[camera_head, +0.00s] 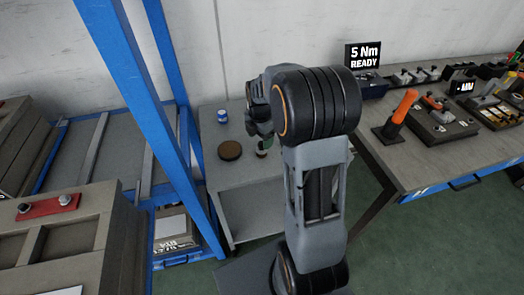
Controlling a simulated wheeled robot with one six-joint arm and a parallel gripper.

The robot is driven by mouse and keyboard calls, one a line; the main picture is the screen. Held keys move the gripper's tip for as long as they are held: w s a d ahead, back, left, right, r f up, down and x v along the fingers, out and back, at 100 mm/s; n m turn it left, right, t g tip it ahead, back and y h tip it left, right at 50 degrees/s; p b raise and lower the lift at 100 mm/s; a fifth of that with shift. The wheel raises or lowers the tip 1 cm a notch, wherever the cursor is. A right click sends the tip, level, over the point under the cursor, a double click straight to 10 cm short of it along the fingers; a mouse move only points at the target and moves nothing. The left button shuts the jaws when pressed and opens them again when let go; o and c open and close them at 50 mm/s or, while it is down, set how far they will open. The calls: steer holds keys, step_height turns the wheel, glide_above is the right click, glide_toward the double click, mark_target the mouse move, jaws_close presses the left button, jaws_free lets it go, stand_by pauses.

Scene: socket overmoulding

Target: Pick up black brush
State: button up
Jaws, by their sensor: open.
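I cannot make out a black brush for certain. A small dark object with a pale part (262,150) stands on the grey side table (212,178), just below the end of my arm; it is too small and too covered to name. My gripper (262,132) is over that table, close to this object, and mostly hidden behind my own arm. I cannot see whether they touch. No held object shows at the gripper.
A brown round disc (230,150) and a blue and white can (222,116) are on the side table. Blue rack posts (150,110) rise close to its left. On the right is a workbench (410,165) with an orange-handled tool (404,107), fixtures and a "5 Nm READY" display (364,56).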

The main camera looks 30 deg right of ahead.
mark_target(262, 150)
steer(key=shift+s+d+f, duration=0.1)
steer(key=shift+s+f, duration=0.1)
steer(key=shift+f, duration=1.3)
steer(key=shift+s+f, duration=0.15)
steer(key=shift+f, duration=1.35)
steer(key=c, duration=1)
